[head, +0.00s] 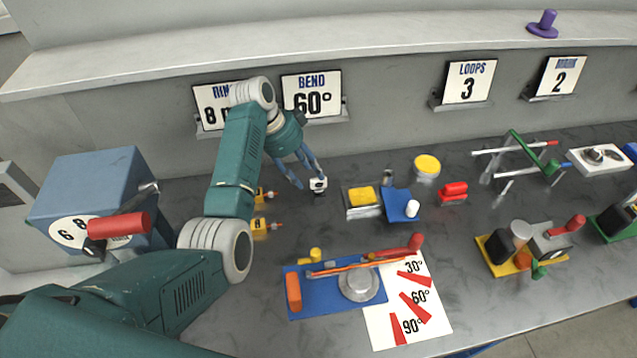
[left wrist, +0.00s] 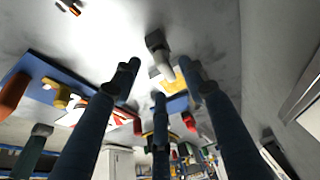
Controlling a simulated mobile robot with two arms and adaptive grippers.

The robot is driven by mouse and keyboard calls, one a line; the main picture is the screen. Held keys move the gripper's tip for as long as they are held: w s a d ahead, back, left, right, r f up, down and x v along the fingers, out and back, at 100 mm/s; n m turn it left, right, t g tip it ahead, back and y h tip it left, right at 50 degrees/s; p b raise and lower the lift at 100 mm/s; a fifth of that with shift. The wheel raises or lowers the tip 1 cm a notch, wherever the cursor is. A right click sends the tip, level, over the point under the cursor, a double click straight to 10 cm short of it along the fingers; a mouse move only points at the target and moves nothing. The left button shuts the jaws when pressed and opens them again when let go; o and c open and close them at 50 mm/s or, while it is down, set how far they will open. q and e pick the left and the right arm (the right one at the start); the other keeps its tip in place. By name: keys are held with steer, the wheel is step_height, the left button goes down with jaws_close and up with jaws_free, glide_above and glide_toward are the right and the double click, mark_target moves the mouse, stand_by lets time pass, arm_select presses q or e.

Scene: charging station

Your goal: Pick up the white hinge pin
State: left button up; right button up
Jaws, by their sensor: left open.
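A small white piece with a dark part (head: 318,184), which looks like the white hinge pin, is on the grey bench at the fingertips of my left gripper (head: 308,178). In the left wrist view, a pale pin with a dark grey end (left wrist: 162,60) lies just beyond the spread fingers of my left gripper (left wrist: 160,82). The gripper is open and holds nothing; whether a finger touches the pin I cannot tell. Another white cylinder (head: 412,208) stands on a blue block (head: 399,197) further right. My right gripper is not in view.
A tray with a yellow pad (head: 362,197) is right of the gripper. A blue bending jig (head: 322,304) lies in front, beside a white angle sheet (head: 432,326). Yellow pieces (head: 261,225) lie near my left arm. A blue box (head: 92,188) stands left. The back wall carries signs.

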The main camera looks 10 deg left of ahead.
mark_target(318, 180)
arm_select(q)
steer(key=shift+w+d+r, duration=0.1)
steer(key=shift+w+d, duration=0.05)
steer(key=shift+d, duration=0.3)
steer(key=x, duration=0.2)
steer(key=p+x, duration=0.1)
steer(key=x, duration=0.1)
steer(key=shift+w+d+f, duration=0.1)
steer(key=shift+d+f, duration=0.1)
steer(key=shift+d, duration=0.25)
steer(key=shift+w+f, duration=0.1)
steer(key=shift+f, duration=0.25)
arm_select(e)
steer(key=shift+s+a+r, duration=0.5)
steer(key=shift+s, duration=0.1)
arm_select(q)
steer(key=shift+c, duration=0.5)
steer(key=c, duration=0.8)
jaws_close()
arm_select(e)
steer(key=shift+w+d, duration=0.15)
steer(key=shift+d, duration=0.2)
